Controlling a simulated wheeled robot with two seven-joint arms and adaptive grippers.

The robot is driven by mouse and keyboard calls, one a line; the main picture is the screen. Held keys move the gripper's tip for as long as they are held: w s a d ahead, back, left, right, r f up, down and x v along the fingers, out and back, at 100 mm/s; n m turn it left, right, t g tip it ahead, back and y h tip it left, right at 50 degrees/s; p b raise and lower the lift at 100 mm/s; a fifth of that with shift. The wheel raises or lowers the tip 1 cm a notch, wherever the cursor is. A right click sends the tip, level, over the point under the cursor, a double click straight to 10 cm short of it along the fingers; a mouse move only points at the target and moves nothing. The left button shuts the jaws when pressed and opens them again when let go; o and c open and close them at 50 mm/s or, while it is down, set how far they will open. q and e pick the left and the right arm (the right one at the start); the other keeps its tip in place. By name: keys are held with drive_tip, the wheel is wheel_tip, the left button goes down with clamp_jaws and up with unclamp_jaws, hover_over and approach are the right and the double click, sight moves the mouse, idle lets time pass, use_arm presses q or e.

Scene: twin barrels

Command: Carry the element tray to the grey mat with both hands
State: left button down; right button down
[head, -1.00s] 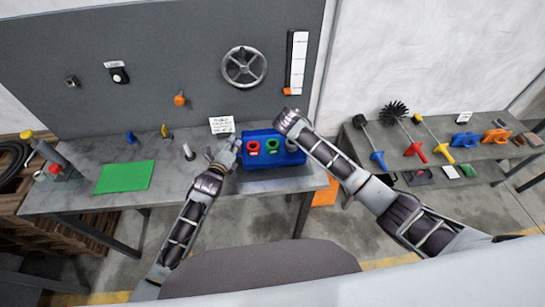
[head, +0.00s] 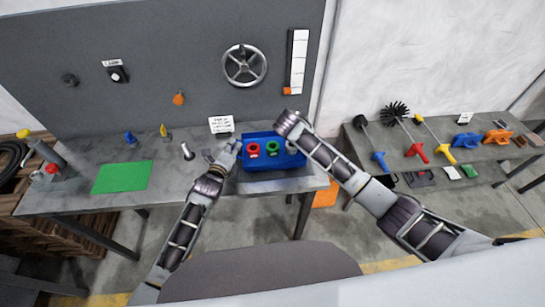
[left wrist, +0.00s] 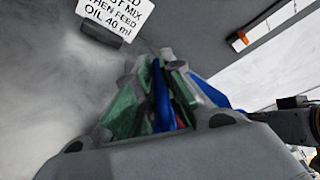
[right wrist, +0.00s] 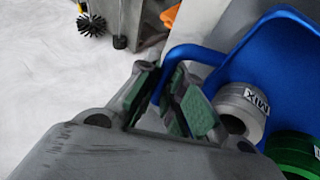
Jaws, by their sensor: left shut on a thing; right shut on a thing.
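The blue element tray (head: 262,164) is at the right end of the left workbench. It holds a red element (head: 253,150) and a green element (head: 272,149); the right wrist view shows a grey element marked MIX (right wrist: 243,108). My left gripper (head: 237,148) is shut on the tray's left side, with blue between its fingers in the left wrist view (left wrist: 165,105). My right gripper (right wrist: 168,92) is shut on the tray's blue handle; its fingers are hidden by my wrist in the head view.
A grey metal piece (head: 187,151) stands between mat and tray. A white sign (head: 221,124) stands behind the tray. Small blue and yellow items (head: 163,130) are at the back. A second bench (head: 400,150) with brushes is at the right. The bench between mat and tray is mostly free.

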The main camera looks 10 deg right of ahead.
use_arm(q)
drive_tip(key=c, duration=2)
unclamp_jaws()
use_arm(e)
drive_tip(key=c, duration=2)
unclamp_jaws()
drive_tip(key=shift+f, duration=0.1)
use_arm(q)
drive_tip(key=o, duration=0.5)
drive_tip(key=shift+s, duration=0.1)
use_arm(e)
drive_tip(key=o, duration=0.5)
drive_tip(key=shift+s, duration=0.1)
drive_tip(key=shift+c, duration=0.2)
use_arm(q)
drive_tip(key=shift+v, duration=4)
drive_tip(key=shift+r, duration=0.1)
use_arm(e)
drive_tip(key=shift+r, duration=0.2)
drive_tip(key=v, duration=1.2)
use_arm(q)
drive_tip(key=shift+a, duration=0.1)
use_arm(e)
drive_tip(key=shift+f, duration=0.15)
